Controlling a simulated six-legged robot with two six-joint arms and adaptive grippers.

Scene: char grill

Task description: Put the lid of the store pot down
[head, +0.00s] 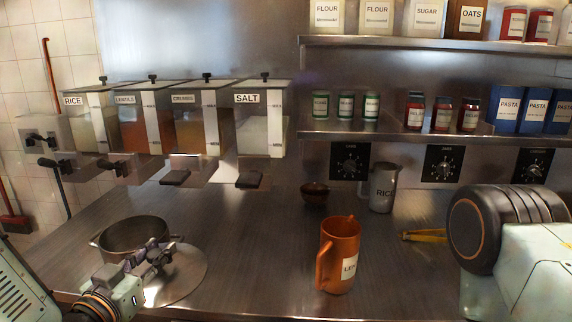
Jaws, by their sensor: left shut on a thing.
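The store pot (122,238) is a dark metal pot with side handles, standing open at the left of the counter. The lid (190,283) is a wide, flat, shiny metal disc just in front and to the right of the pot. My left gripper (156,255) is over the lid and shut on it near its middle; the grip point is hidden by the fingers. I cannot tell whether the lid touches the counter or hangs just above it. My right arm comes in at the right edge, but its gripper is out of view.
A yellow item (425,236) lies to the right. Dispensers (205,120) hang at the back left. The counter between lid and orange jug is clear.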

